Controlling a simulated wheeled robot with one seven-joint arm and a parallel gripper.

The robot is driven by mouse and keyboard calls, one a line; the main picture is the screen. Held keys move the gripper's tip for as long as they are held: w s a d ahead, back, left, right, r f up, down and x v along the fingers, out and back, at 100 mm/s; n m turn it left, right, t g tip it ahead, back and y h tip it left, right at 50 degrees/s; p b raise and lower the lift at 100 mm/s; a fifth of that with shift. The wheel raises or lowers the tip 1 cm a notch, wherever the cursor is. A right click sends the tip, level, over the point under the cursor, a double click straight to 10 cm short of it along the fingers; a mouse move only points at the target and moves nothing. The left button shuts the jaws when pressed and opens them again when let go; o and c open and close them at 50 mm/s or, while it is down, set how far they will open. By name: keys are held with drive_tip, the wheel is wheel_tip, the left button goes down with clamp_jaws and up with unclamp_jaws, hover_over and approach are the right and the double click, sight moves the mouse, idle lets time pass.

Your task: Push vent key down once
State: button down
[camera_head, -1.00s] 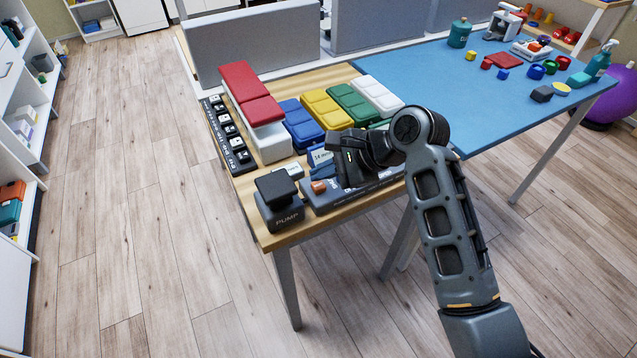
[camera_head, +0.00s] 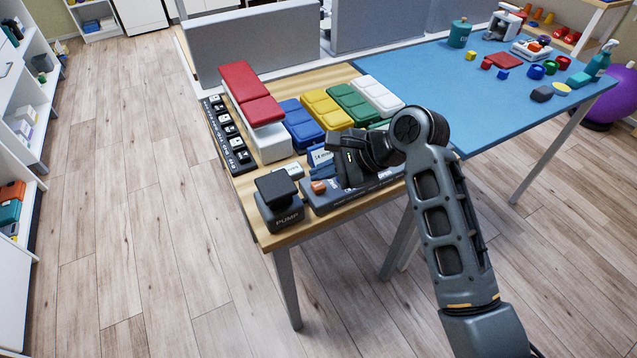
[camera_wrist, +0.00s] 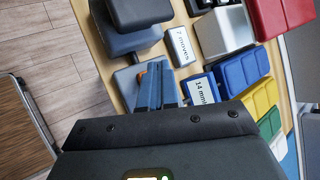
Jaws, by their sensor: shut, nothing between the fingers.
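A blue-grey console (camera_head: 326,203) lies along the near edge of the wooden table, with lettering too small to read on its front. An orange-brown key (camera_head: 318,187) stands on its left part. In the wrist view the key (camera_wrist: 141,74) is partly hidden behind my fingers. I cannot tell whether this is the vent key; other parts of the console are hidden under my gripper. My gripper (camera_head: 345,168) is shut and empty, pointing down over the console, right of the orange-brown key. It also shows in the wrist view (camera_wrist: 156,84). Contact cannot be seen.
A black-topped block marked PUMP (camera_head: 279,204) stands left of the console. Behind are small display cards (camera_wrist: 202,89), a red-padded bench (camera_head: 250,95), and blue (camera_head: 301,124), yellow (camera_head: 326,110), green and white pads. A row of black-and-white keys (camera_head: 228,135) lines the left edge.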

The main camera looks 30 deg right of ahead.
sight(323, 187)
drive_tip(key=shift+f, duration=0.15)
drive_tip(key=shift+f+p, duration=0.25)
drive_tip(key=shift+p, duration=0.05)
drive_tip(key=shift+f, duration=0.55)
idle(0.8)
drive_tip(key=shift+r, duration=0.1)
drive_tip(key=shift+r+p, duration=0.9)
drive_tip(key=shift+p, duration=0.45)
wheel_tip(323, 187, up, 3)
drive_tip(key=p, duration=0.3)
drive_tip(key=shift+r, duration=1)
